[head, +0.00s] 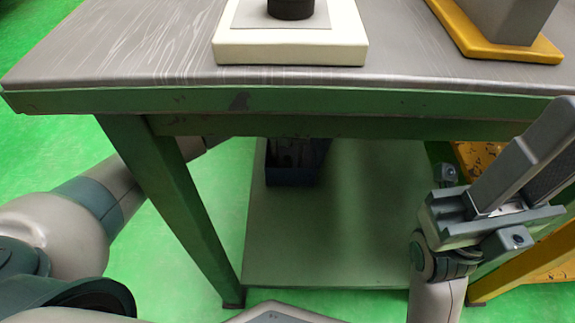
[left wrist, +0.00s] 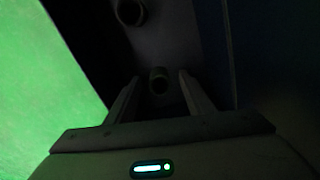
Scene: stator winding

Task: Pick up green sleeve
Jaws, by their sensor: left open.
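In the left wrist view my left gripper (left wrist: 159,77) is open, its two fingers apart. A small dark round sleeve-like piece (left wrist: 158,86) lies between the fingertips, with gaps to both fingers. A second round piece (left wrist: 130,12) is further up. Both are in deep shadow, so I cannot tell whether either is green. In the head view my left arm reaches behind the table leg, and its gripper is mostly hidden. My right gripper (head: 527,163) points up at the right of the table; I cannot tell whether its fingers are apart.
The table (head: 130,50) has a green frame and leg (head: 165,190) close to my left arm. Below it is a shelf (head: 330,240) with a dark blue box (head: 290,175). A white block (head: 290,50) and a yellow-based grey block (head: 500,40) stand on top.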

